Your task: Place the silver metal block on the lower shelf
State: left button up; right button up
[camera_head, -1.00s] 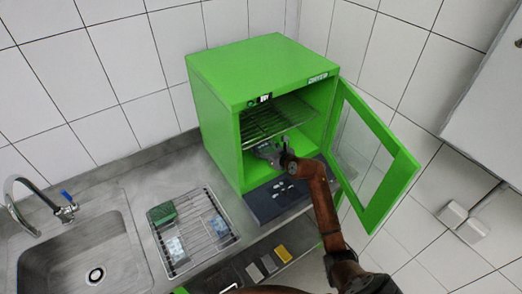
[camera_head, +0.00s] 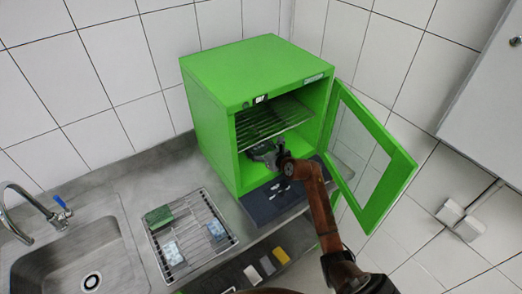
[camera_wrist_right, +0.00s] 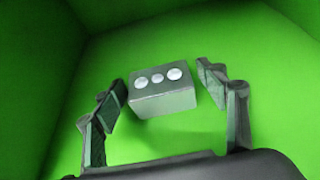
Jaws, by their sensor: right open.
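The silver metal block (camera_wrist_right: 165,98), with several round white spots on its top, appears to stand on the green floor inside the cabinet in the right wrist view. My right gripper (camera_wrist_right: 160,83) is open, with one finger on each side of the block and visible gaps. In the head view my right gripper (camera_head: 265,153) reaches into the open green cabinet (camera_head: 225,130), below its wire upper shelf (camera_head: 268,119). The block is hidden there. My left gripper is out of view.
The cabinet's glass door (camera_head: 372,150) stands open to the right of my arm. A dark panel (camera_head: 270,203) lies in front of the cabinet. A drying rack (camera_head: 203,252) with sponges and a sink (camera_head: 70,265) are at left. Small coloured blocks (camera_head: 266,265) lie near the front.

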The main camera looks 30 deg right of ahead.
jog(key=v, duration=1.2)
jog(key=shift+r+p, duration=0.2)
jog(key=shift+p, duration=0.1)
dwell(0.6)
